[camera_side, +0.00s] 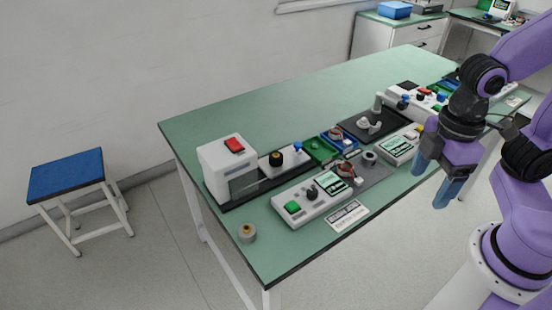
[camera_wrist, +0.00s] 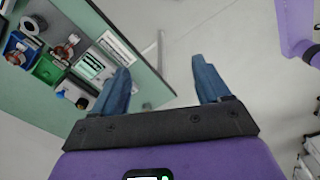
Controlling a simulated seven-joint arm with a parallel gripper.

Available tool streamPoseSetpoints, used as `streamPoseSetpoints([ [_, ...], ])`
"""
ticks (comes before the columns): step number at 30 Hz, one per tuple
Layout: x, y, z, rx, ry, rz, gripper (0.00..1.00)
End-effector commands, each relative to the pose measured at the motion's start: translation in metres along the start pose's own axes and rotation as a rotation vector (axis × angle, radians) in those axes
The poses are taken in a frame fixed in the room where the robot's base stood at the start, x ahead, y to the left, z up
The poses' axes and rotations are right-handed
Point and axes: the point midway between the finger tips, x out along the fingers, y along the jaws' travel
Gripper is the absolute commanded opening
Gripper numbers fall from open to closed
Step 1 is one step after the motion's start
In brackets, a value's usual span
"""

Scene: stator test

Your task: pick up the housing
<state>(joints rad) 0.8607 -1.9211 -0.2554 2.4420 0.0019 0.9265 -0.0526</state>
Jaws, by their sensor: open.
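A short grey hollow cylinder (camera_side: 370,158), which looks like the housing, stands on a grey plate (camera_side: 376,173) near the table's front edge. It also shows as a grey ring (camera_wrist: 31,25) at the upper left of the wrist view. A second round grey part (camera_side: 247,232) with a yellowish centre sits at the table's near left corner; I cannot tell whether it is a housing. My gripper (camera_side: 432,190) is open and empty, with blue fingers pointing down. It hangs off the table's front edge, to the right of the cylinder.
Copper-wound parts (camera_side: 345,169) sit near the cylinder, one in a blue tray (camera_side: 327,143). A green tray (camera_side: 320,152), tester boxes (camera_side: 313,197) (camera_side: 399,149) and a white machine (camera_side: 227,168) crowd the front half. The green table (camera_side: 260,110) is clear behind. A blue-topped stool (camera_side: 66,175) stands left.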

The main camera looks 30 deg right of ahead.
Motion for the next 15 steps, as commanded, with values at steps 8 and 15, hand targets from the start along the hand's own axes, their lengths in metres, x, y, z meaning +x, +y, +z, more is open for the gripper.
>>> streamPoseSetpoints([
  [8, -0.012, 0.056, -0.087, -0.06, -0.009, 0.003, 0.76],
  [15, -0.011, 0.123, -0.153, -0.122, -0.016, 0.004, 0.76],
])
